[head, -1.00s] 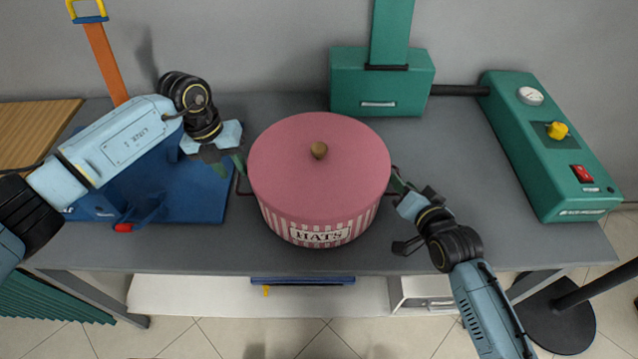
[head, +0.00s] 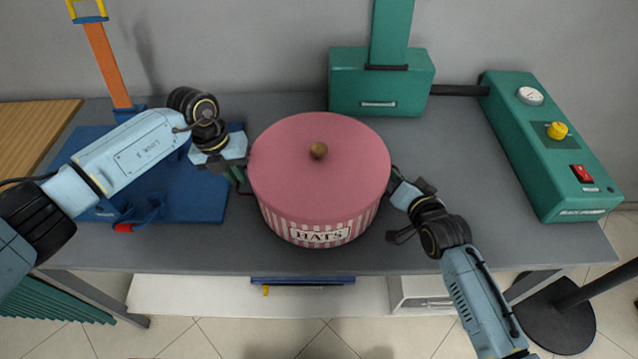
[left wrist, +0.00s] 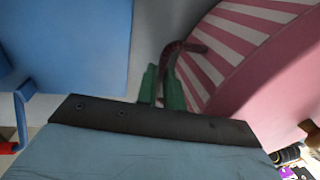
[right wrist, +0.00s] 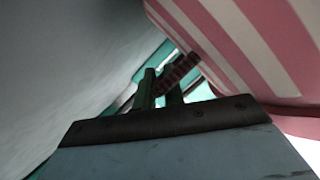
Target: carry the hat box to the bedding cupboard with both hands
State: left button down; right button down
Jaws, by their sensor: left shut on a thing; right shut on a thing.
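The hat box (head: 318,180) is round, with a pink lid, a wooden knob, striped sides and a "HATS" label. It stands upright on the grey table in the head view. My left gripper (head: 240,178) is at its left side, and in the left wrist view its green fingers (left wrist: 168,88) are shut on the dark red side handle (left wrist: 185,48). My right gripper (head: 396,180) is at its right side, and in the right wrist view its fingers (right wrist: 160,88) are shut on the other handle (right wrist: 178,74). I cannot make out the bedding cupboard.
The grey table (head: 470,170) holds a blue board (head: 190,195) at left, a green machine (head: 380,85) at the back and a green control box (head: 550,150) at right. A black stand (head: 560,315) is on the floor at right. The table is clear in front of the box.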

pick_arm(q)
jog(key=shift+r, duration=0.15)
pick_arm(e)
jog(key=shift+r, duration=0.1)
